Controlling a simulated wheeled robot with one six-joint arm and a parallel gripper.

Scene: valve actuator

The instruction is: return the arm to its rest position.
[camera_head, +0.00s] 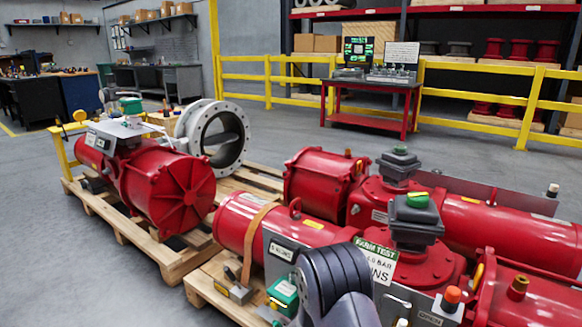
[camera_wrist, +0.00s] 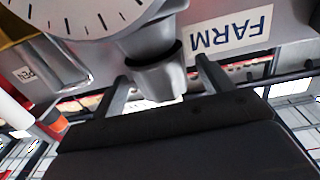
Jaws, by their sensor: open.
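My gripper (camera_wrist: 161,70) shows in the wrist view with its two dark fingers spread apart. A grey knob-like part (camera_wrist: 158,82) sits in the gap between the fingers, with space on both sides, so nothing is clamped. Whether a finger touches it, I cannot tell. In the head view my dark grey arm link (camera_head: 335,285) rises at the bottom centre, in front of the red actuators (camera_head: 420,258). My gripper itself is hidden in that view.
Close to my gripper are a white dial (camera_wrist: 80,15) and a panel lettered "FARM" (camera_wrist: 232,30). Wooden pallets (camera_head: 150,245) carry the actuators. A yellow railing (camera_head: 470,78) and red bench (camera_head: 370,90) stand behind. Grey floor is clear at the left.

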